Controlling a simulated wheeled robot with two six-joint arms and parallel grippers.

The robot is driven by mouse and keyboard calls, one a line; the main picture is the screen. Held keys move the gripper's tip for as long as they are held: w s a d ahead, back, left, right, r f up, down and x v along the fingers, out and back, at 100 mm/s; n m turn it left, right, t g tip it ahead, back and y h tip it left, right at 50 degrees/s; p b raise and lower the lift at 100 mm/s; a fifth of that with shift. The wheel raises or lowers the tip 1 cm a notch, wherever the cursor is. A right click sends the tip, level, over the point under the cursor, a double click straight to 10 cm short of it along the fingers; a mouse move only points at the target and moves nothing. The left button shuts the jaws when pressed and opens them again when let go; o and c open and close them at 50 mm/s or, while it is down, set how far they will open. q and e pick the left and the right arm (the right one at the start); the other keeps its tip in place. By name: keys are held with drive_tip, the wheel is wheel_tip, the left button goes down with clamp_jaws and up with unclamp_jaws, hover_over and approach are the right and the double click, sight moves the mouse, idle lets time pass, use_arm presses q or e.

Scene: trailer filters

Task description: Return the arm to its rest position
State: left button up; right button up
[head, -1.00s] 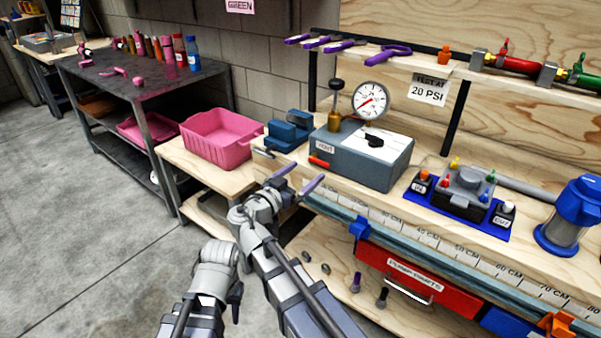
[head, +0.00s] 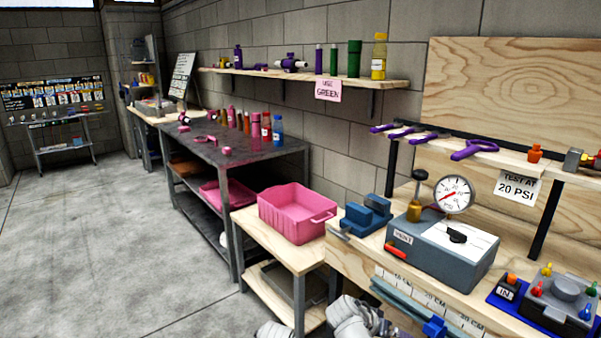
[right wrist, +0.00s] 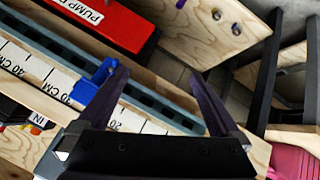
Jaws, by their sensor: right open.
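My right gripper (right wrist: 157,75) shows in the right wrist view with its two dark purple fingers spread apart and nothing between them. It hangs over the bench front, close to the white measuring scale (right wrist: 65,87) and a blue clamp (right wrist: 97,88) on the rail. In the head view, only grey parts of my arms show at the bottom edge, in front of the bench, and no fingers are visible there. My left gripper is out of view.
A pink bin (head: 292,213) sits on the low wooden bench left of the blue vise (head: 366,214) and the gauge box (head: 440,252). A red drawer (right wrist: 108,20) is below the rail. A dark table (head: 217,147) holds bottles. The floor (head: 110,230) at left is clear.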

drive_tip(key=s+a+f+n+g+y, duration=0.3)
drive_tip(key=s+a+f+n+y, duration=0.3)
drive_tip(key=s+a+y, duration=0.15)
drive_tip(key=s+a+r+n+p, duration=0.1)
drive_tip(key=s+a+r+p, duration=0.1)
drive_tip(key=r+p, duration=0.6)
drive_tip(key=s+a+r+n+p, duration=0.1)
drive_tip(key=s+a+r+p, duration=0.1)
drive_tip(key=a+r+p, duration=0.3)
drive_tip(key=s+a+r+n+g+p, duration=0.1)
drive_tip(key=s+a+r+n+p, duration=0.1)
drive_tip(key=r+p, duration=1)
drive_tip(key=shift+a+r+p, duration=0.25)
drive_tip(key=shift+a+p, duration=0.15)
drive_tip(key=shift+a, duration=0.5)
drive_tip(key=shift+d+h, duration=0.1)
drive_tip(key=shift+h, duration=0.15)
